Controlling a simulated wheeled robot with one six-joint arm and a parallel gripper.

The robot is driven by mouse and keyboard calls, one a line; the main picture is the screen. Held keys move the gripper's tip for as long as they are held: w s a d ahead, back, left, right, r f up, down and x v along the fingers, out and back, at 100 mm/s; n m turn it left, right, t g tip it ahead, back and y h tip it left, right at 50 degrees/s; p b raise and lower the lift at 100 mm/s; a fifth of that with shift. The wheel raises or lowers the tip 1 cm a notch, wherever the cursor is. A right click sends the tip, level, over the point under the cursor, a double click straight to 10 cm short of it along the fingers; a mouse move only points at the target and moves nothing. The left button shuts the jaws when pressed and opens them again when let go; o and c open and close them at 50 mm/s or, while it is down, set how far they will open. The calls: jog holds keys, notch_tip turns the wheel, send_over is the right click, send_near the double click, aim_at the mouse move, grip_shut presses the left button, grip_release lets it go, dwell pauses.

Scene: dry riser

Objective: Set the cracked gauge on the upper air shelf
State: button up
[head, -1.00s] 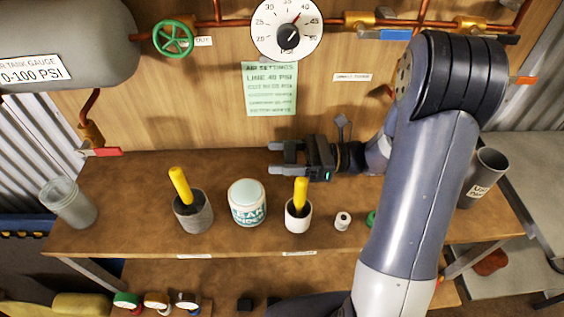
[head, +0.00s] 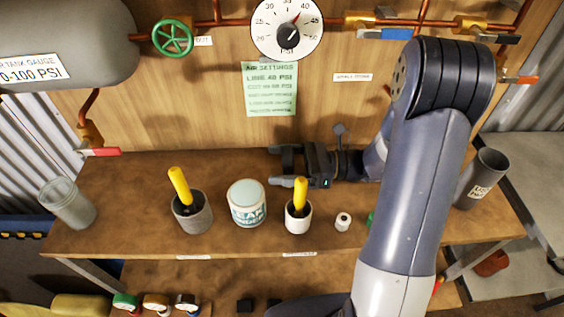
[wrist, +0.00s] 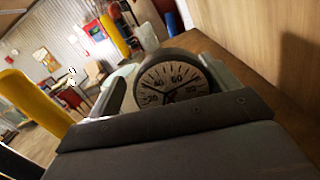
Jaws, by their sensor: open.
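A round gauge (wrist: 172,85) with a pale dial, dark numbers and a dark rim stands between my fingers in the wrist view, its face toward the camera. Dark lines cross the dial; I cannot tell needle from crack. My gripper (head: 279,166) is open low over the upper shelf (head: 130,190), fingers pointing left, one on each side of the gauge. In the head view only a dark shape shows between the fingers, and whether it rests on the shelf is unclear.
A round tin (head: 247,203), a grey cup (head: 192,212) and a white cup (head: 298,216) with yellow handles stand in front of my gripper. A small white roll (head: 343,221) is to the right. Several small gauges (head: 156,303) sit on the lower shelf. A board wall rises behind.

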jog(key=shift+r, duration=0.15)
jog(key=d, duration=0.8)
jog(key=d+f, duration=0.1)
jog(key=d, duration=0.3)
jog(key=shift+s+b, duration=0.25)
jog(key=shift+b, duration=0.1)
dwell(1.1)
